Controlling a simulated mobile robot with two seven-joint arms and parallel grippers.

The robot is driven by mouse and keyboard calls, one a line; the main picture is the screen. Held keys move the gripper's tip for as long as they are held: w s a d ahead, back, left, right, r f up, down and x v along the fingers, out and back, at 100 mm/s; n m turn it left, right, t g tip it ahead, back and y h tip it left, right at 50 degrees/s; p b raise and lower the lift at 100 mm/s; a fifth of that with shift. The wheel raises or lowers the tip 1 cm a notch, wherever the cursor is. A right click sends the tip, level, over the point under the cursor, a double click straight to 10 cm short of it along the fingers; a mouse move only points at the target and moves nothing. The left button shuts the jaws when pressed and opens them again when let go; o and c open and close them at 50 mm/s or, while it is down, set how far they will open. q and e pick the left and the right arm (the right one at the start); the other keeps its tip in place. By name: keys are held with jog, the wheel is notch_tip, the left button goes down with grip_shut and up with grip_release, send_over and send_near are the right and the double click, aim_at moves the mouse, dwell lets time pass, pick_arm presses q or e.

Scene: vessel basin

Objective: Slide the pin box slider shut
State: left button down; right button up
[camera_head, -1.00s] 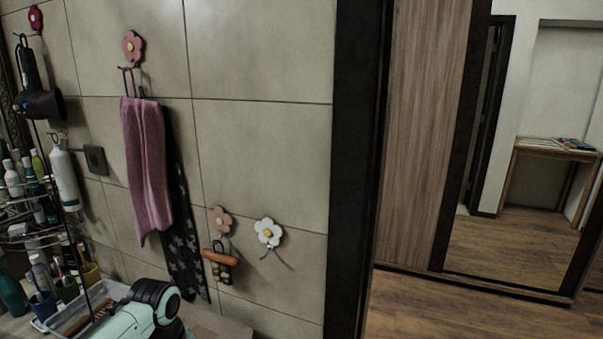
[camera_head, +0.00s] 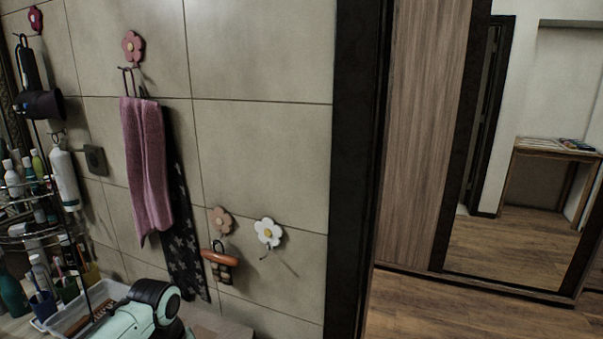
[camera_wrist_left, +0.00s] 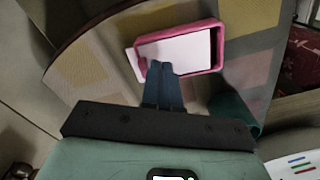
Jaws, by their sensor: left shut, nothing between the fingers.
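The pin box (camera_wrist_left: 181,33) lies on a patterned surface in the left wrist view, with a pink rim around a pale, flat middle. A white piece (camera_wrist_left: 132,60), apparently the slider, sticks out past its left end. My left gripper (camera_wrist_left: 160,68) is shut and empty. Its dark fingertips overlap the lower left part of the box in the picture, and I cannot tell whether they touch it. The box does not show in the head view, where only a mint and black part of my left arm shows at the bottom. My right gripper is not in view.
A green rounded object (camera_wrist_left: 236,112) sits right of my fingers in the left wrist view. In the head view, a tray (camera_head: 75,318) and a rack with bottles (camera_head: 40,185) stand at the left. A pink towel (camera_head: 146,165) hangs on the tiled wall.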

pick_arm(q)
jog(key=shift+f+b, duration=0.5)
jog(key=shift+f, duration=0.3)
dwell(0.5)
jog(key=shift+s+a, duration=0.15)
jog(key=shift+s, duration=0.05)
jog(key=shift+s+a, duration=0.15)
jog(key=shift+s, duration=0.15)
jog(key=shift+s, duration=0.15)
dwell(0.5)
jog(key=shift+s+a+b, duration=0.3)
jog(key=shift+s+b, duration=0.05)
jog(key=shift+s, duration=0.05)
jog(key=shift+s+a+f, duration=0.15)
jog(key=shift+s+a, duration=0.05)
jog(key=shift+s, duration=0.25)
dwell(0.5)
